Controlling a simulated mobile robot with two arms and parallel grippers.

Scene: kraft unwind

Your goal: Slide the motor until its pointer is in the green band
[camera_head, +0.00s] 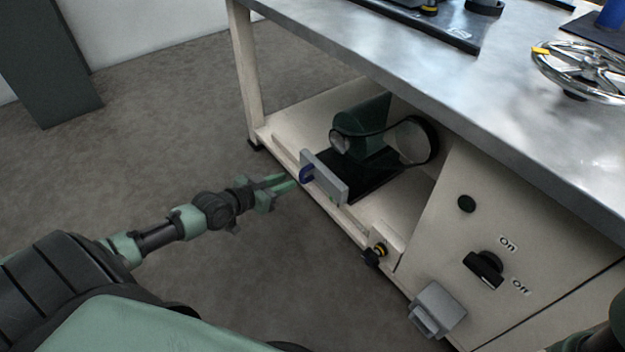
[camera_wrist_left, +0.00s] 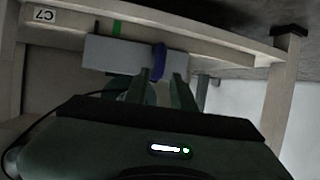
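The dark green motor (camera_head: 365,118) sits on a black base (camera_head: 375,180) on the bench's lower shelf. A grey plate (camera_head: 328,182) with a blue handle (camera_head: 307,173) stands at its front. My left gripper (camera_head: 290,183) is just outside the shelf edge, close to the handle. In the left wrist view the gripper's fingers (camera_wrist_left: 159,80) are apart, with the blue handle (camera_wrist_left: 159,60) between their tips; contact cannot be told. There the green band (camera_wrist_left: 116,28) shows on the cream rail beside the grey plate (camera_wrist_left: 108,53).
A belt loops over a round pulley (camera_head: 412,140) beside the motor. The metal benchtop (camera_head: 470,90) overhangs the shelf.

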